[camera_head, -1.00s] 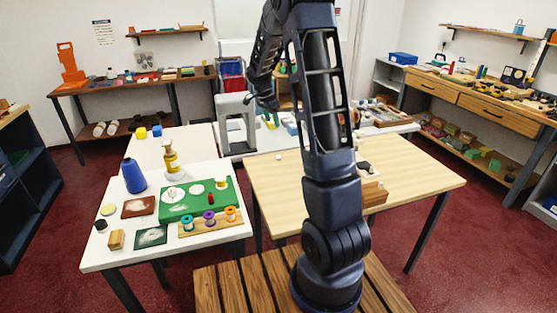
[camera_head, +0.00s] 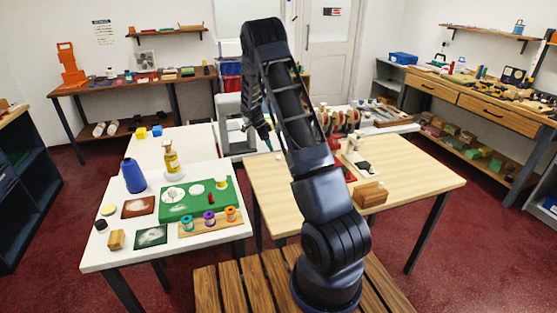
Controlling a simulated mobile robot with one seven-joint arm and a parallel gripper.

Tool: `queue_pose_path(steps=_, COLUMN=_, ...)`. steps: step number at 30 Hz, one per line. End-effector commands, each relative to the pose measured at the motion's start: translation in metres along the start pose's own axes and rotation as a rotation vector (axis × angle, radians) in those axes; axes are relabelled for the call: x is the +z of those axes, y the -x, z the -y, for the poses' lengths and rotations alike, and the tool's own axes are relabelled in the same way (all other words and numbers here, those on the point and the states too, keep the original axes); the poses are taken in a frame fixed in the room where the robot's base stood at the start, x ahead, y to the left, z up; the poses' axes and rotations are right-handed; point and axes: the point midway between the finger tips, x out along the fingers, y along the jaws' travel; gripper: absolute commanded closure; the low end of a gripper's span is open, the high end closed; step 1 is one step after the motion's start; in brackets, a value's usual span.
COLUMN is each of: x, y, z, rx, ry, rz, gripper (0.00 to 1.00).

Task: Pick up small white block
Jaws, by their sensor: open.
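A very small white block (camera_head: 279,157) lies near the back left edge of the light wooden table (camera_head: 275,195). My gripper (camera_head: 267,143) points down just above and to the left of it in the picture, beside my arm. The gripper looks empty and open, though its fingers are small and dark here. I cannot tell the exact gap between the fingers and the block.
A wooden block (camera_head: 370,195) and dark pieces sit on the wooden table's right. Its front left is clear.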

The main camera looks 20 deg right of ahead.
Motion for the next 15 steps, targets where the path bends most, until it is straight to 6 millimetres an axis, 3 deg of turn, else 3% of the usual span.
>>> queue_pose_path(steps=4, x=-0.001, y=-0.023, z=-0.001, rx=0.003, ry=0.002, rz=-0.001, gripper=0.42)
queue_pose_path(steps=15, x=-0.006, y=-0.051, z=0.001, rx=0.003, ry=0.001, rz=0.0, gripper=0.42)
